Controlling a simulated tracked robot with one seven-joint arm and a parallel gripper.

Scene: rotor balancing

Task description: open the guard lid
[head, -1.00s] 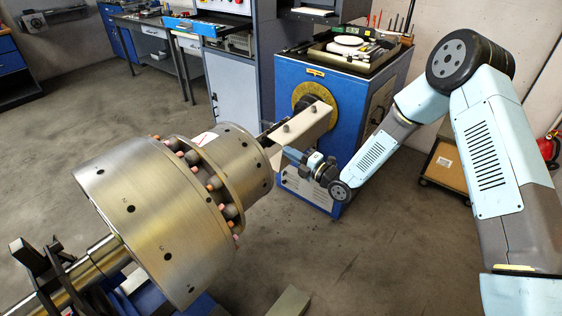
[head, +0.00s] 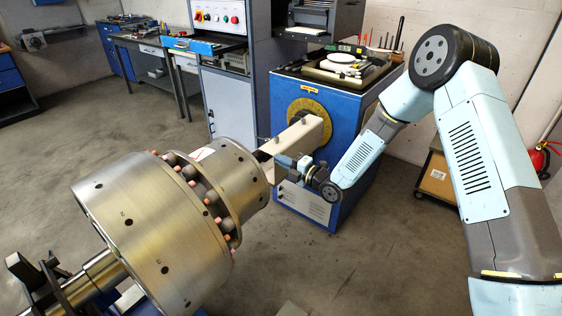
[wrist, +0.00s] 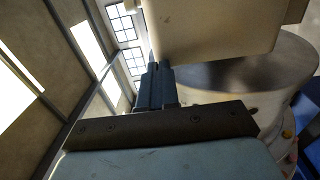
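The guard lid (head: 297,139) is a long beige cover with small dark knobs on top. It lies between the steel rotor (head: 150,230) and the blue drive cabinet, and looks closed. My gripper (head: 283,166) is at the lid's right-hand side, just below its top. In the wrist view, the lid (wrist: 210,25) fills the upper middle as a pale panel. The gripper's two blue-grey fingers (wrist: 157,75) are close together with nothing visible between them. Their tips are at the panel's lower left edge; I cannot tell whether they touch it.
The blue drive cabinet (head: 345,117) with a yellow ring stands behind the lid and carries a tray of tools. A control cabinet (head: 232,100) stands to its left. The floor between the cabinet and my arm is clear.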

